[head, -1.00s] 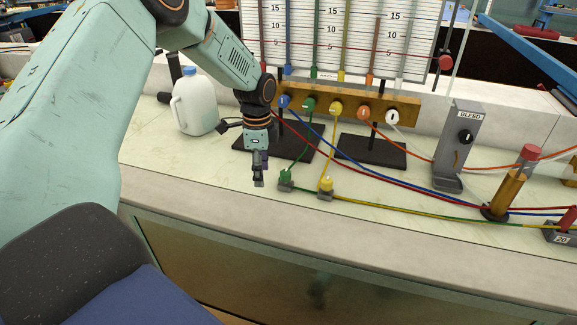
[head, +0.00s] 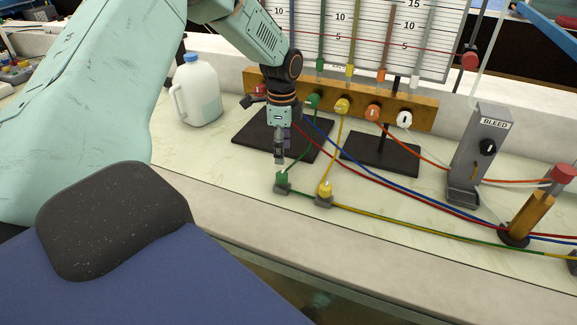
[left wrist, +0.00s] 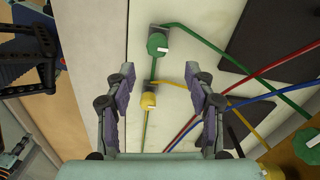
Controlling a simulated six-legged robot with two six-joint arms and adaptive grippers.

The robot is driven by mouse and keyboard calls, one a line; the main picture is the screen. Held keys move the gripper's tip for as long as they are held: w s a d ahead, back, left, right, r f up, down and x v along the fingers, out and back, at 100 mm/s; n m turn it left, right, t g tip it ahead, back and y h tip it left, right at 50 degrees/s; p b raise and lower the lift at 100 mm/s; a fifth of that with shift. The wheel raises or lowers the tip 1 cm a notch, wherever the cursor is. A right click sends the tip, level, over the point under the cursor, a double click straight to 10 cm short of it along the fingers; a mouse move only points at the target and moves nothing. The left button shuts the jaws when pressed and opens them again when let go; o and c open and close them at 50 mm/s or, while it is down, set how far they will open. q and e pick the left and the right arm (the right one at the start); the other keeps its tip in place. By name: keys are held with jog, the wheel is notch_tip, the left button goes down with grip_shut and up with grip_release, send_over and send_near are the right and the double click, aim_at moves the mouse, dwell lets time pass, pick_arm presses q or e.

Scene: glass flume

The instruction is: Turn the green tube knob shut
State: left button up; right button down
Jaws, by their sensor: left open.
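A small green knob (head: 282,181) sits on a grey base on the bench top, with green tube running through it. It also shows in the left wrist view (left wrist: 158,43), with a pale mark on its top, just beyond my fingertips. My left gripper (head: 279,157) points down just above and behind this knob in the head view, apart from it. In the left wrist view its two fingers (left wrist: 160,73) are spread and empty. Another green knob (head: 313,101) is on the wooden manifold (head: 350,92) behind. My right gripper is in neither view.
A yellow knob (head: 325,190) stands close beside the green one; it shows between my fingers in the left wrist view (left wrist: 148,101). Red, blue, green and yellow tubes cross the bench. A white jug (head: 197,92), black stand base (head: 375,154) and BLEED post (head: 477,155) stand around.

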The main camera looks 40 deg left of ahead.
aim_at(282, 172)
pick_arm(q)
jog(key=shift+w+a+f, duration=0.1)
jog(key=shift+a+f, duration=0.2)
jog(key=shift+f, duration=0.5)
jog(key=f, duration=0.1)
jog(key=s, duration=0.1)
jog(key=d+f, duration=0.1)
jog(key=shift+s+f+b, duration=0.25)
jog(key=shift+f+b, duration=0.1)
jog(key=shift+b, duration=0.05)
jog(key=f, duration=0.2)
jog(key=w+f, duration=0.1)
jog(key=shift+a+f, duration=0.4)
jog(key=shift+s+d+r, duration=0.3)
jog(key=shift+s+r, duration=0.05)
jog(key=shift+r, duration=0.15)
jog(key=shift+c, duration=0.2)
jog(key=shift+w+a+f, duration=0.2)
jog(key=shift+w+f, duration=0.15)
jog(key=shift+w, duration=0.05)
jog(key=c, duration=0.4)
jog(key=shift+s+r, duration=0.15)
jog(key=shift+r, duration=0.05)
jog(key=c, duration=0.5)
grip_shut()
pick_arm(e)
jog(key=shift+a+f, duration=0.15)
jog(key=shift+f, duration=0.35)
